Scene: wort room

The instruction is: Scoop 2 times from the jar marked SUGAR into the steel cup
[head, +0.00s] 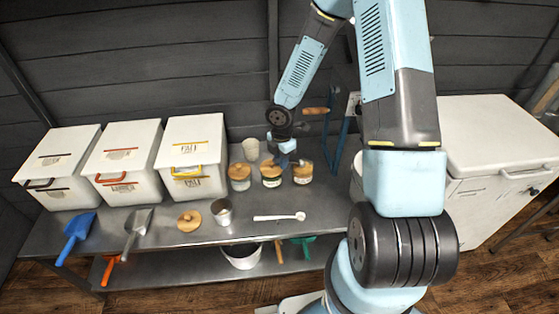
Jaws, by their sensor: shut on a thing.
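Three glass jars with tan tops stand in a row at the back of the steel bench: a left jar (240,182), a middle jar (272,181) and a right jar (303,178). Their labels are too small to read, so I cannot tell which says SUGAR. My gripper (284,163) is low over the middle and right jars, shut on what seems to be a wooden jar lid, mostly hidden by the fingers. The steel cup (223,216) stands upright nearer the front. A long-handled scoop (276,218) lies flat to its right. A round wooden lid (189,220) lies left of the cup.
Three white bins (124,155) line the back left. A blue scoop (77,231) and a steel scoop (137,226) lie before them. A pale cup (251,149) stands behind the jars. A white chest (495,140) is at right. Bench around the long-handled scoop is clear.

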